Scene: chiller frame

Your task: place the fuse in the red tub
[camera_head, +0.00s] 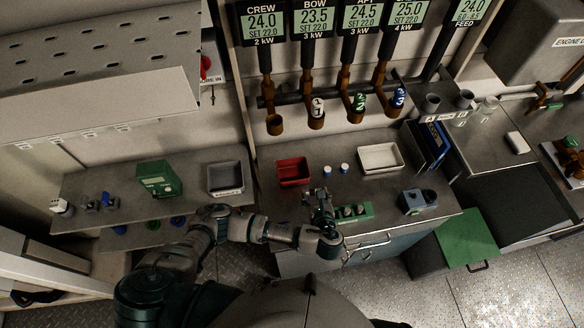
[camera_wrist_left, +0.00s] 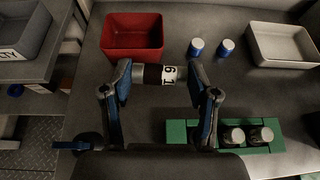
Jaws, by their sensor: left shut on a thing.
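The red tub (camera_head: 293,171) stands on the grey counter, up and left of my left gripper (camera_head: 320,203). In the left wrist view the red tub (camera_wrist_left: 132,38) is open and looks empty. My left gripper (camera_wrist_left: 162,74) is shut on a fuse (camera_wrist_left: 162,74), a short cylinder with a black band, a white marked label and metal ends. The fuse lies crosswise between the fingers, just in front of the tub in the picture, apart from its inside. Its height above the counter is unclear. My right gripper is in neither view.
A green holder (camera_wrist_left: 268,127) with more cylinders lies right of my left gripper. Two blue-and-white cylinders (camera_wrist_left: 196,47) (camera_wrist_left: 226,47) stand right of the tub, and a white tray (camera_head: 380,158) is beyond them. A grey bin (camera_head: 226,178) sits on the left bench.

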